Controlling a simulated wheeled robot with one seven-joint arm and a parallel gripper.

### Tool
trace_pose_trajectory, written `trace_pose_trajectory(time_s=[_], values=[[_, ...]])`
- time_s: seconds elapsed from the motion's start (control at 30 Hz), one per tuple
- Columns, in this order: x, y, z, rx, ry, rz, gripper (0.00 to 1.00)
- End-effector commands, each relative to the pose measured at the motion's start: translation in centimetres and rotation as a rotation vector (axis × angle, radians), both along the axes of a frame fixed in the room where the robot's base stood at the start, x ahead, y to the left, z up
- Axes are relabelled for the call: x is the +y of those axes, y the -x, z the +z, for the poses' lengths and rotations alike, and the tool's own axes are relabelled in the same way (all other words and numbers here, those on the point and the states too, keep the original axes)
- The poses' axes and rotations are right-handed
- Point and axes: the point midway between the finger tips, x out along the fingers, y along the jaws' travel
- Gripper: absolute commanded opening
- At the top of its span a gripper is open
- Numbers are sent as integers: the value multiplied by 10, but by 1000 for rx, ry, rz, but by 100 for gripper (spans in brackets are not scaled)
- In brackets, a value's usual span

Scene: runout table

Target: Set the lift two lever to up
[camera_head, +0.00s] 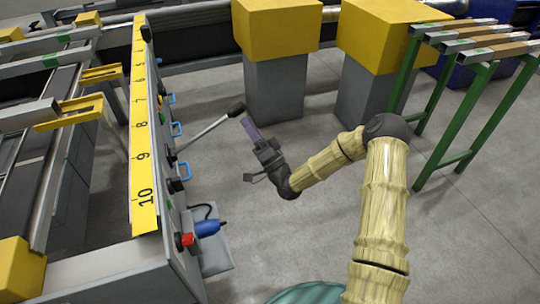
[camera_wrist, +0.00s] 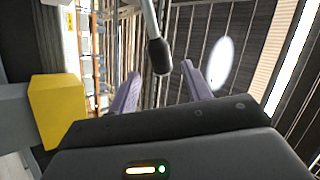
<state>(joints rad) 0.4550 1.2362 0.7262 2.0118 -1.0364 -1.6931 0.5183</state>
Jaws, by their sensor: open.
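A lever with a grey rod (camera_head: 205,131) and a black knob (camera_head: 236,109) sticks out from the side of the runout table, slanting up to the right. No label saying which lift it belongs to is readable. My gripper (camera_head: 247,126) has its purple fingers right by the knob. In the wrist view the open fingers of my gripper (camera_wrist: 161,82) stand either side of the black knob (camera_wrist: 159,56), which shows near the gap between their tips. I see no contact, and the exact depth is unclear.
The table's yellow numbered strip (camera_head: 145,150) runs along its edge, with blue handles (camera_head: 184,171) below. A red button (camera_head: 185,240) and a blue plug (camera_head: 209,227) are at the near end. Yellow-topped grey blocks (camera_head: 276,80) stand behind; the floor between is clear.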

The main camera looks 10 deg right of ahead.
Motion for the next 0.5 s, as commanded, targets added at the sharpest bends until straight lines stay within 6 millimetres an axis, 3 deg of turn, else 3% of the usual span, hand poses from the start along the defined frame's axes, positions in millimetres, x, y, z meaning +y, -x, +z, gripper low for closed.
trace_pose_trajectory(time_s=[0.5], values=[[-50,59,-63,3,-1,-1,49]])
